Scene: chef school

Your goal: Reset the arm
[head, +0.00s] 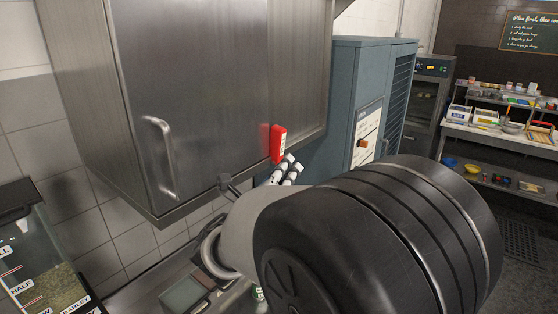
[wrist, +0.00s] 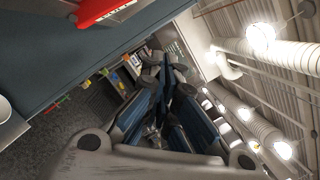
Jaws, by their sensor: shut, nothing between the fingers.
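My gripper (wrist: 168,72) is in the middle of the wrist view, its dark, blue-sided fingers drawn together with nothing between them. In the head view, pale finger-like parts of it (head: 286,170) show just below a red object, partly hidden behind my large dark arm joint. My arm reaches up from the lower right, close to the steel wall cabinet (head: 205,85).
The red object (head: 278,144) is at the cabinet's lower right edge; a red piece also shows in the wrist view (wrist: 100,10). A blue-grey machine (head: 343,100) stands behind. A barley container (head: 45,270) is at lower left. Shelves (head: 500,135) stand far right.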

